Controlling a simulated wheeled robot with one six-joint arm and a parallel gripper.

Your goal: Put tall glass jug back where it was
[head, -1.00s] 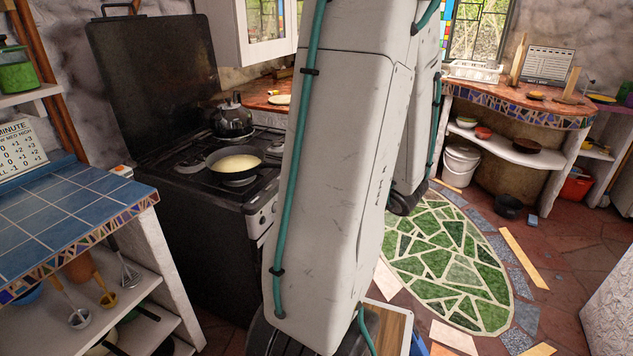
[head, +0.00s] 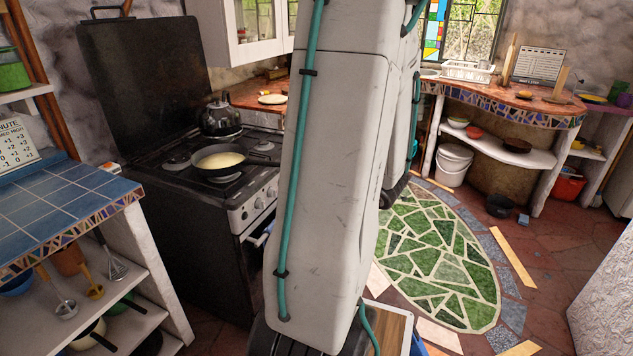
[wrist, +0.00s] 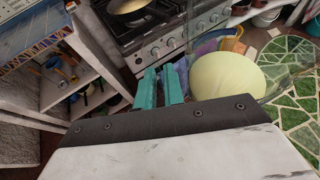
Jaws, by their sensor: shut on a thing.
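In the wrist view the teal fingers of my gripper (wrist: 160,88) are close together. They are shut on the tall glass jug, whose clear wall is faint. A pale yellow mass (wrist: 228,77), apparently the jug's contents, shows just right of the fingers. Exactly where the fingers grip the glass is hard to see. In the head view my own arm fills the middle, and neither the gripper nor the jug is visible.
The stove (head: 205,220) holds a pan (head: 220,160) and a kettle (head: 220,118). A blue-tiled counter (head: 60,205) is at left, with utensils on shelves below. A mosaic-edged counter (head: 505,97) stands at back right. Green mosaic floor (head: 440,255) is clear.

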